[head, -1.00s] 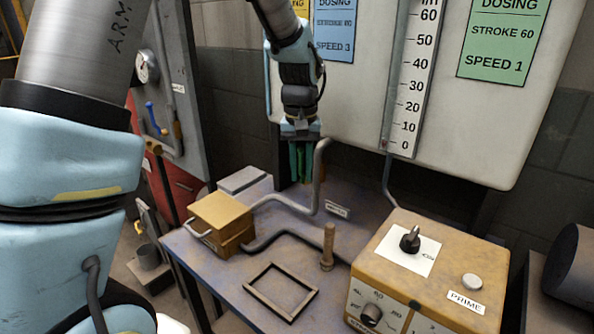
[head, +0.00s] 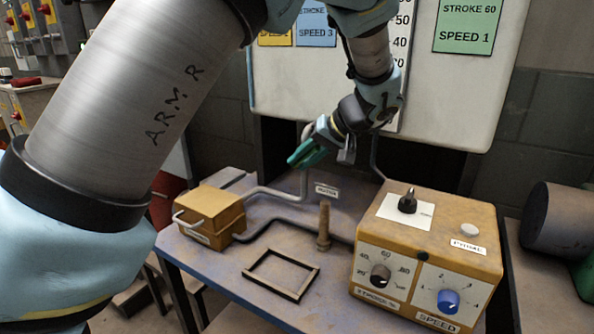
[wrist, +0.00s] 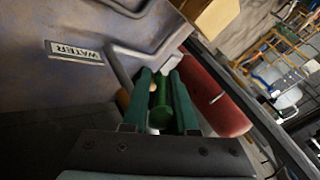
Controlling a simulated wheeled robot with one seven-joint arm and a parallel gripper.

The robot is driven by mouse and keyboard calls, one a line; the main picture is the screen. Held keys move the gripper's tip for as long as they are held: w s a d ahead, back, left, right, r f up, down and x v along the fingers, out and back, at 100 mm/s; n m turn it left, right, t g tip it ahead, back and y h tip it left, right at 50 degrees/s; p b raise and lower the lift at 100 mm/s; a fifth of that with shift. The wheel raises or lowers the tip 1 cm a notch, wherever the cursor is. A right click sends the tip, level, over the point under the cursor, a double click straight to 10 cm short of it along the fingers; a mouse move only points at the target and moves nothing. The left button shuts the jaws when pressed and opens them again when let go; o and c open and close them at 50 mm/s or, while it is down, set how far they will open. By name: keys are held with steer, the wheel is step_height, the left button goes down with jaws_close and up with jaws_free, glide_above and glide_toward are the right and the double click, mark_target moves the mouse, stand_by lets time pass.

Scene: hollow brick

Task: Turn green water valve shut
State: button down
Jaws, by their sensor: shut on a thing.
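My gripper (head: 305,157) is tilted in the head view, its green fingers pointing left and down above the back of the bench. In the wrist view my gripper (wrist: 158,98) is shut on the green valve handle (wrist: 160,113), a rounded green piece between the two fingers. The handle cannot be made out apart from the green fingers in the head view. A grey pipe (head: 304,178) rises beside the fingers. A WATER label (wrist: 75,52) lies on the bench near the pipe.
A yellow control box (head: 430,240) with knobs stands at the bench's right. A yellow box with a handle (head: 208,218) stands at left. A white board (head: 470,110) hangs behind.

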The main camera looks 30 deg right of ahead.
steer(key=shift+s+d+f+t+y+b, duration=0.15)
steer(key=shift+f+t+y+b, duration=0.25)
steer(key=shift+t+b, duration=0.5)
steer(key=shift+s+f+t+y+b, duration=0.1)
steer(key=shift+f+t+y+b, duration=0.25)
steer(key=shift+t+b, duration=0.5)
steer(key=shift+s+d+f+t+y+b, duration=0.2)
steer(key=shift+t+y+b, duration=0.4)
steer(key=shift+b, duration=0.45)
steer(key=shift+a, duration=0.15)
steer(key=c, duration=0.9)
jaws_free()
steer(key=shift+r, duration=0.1)
step_height(320, 180, up, 10)
steer(key=shift+w+f+b, duration=0.1)
steer(key=shift+b, duration=0.5)
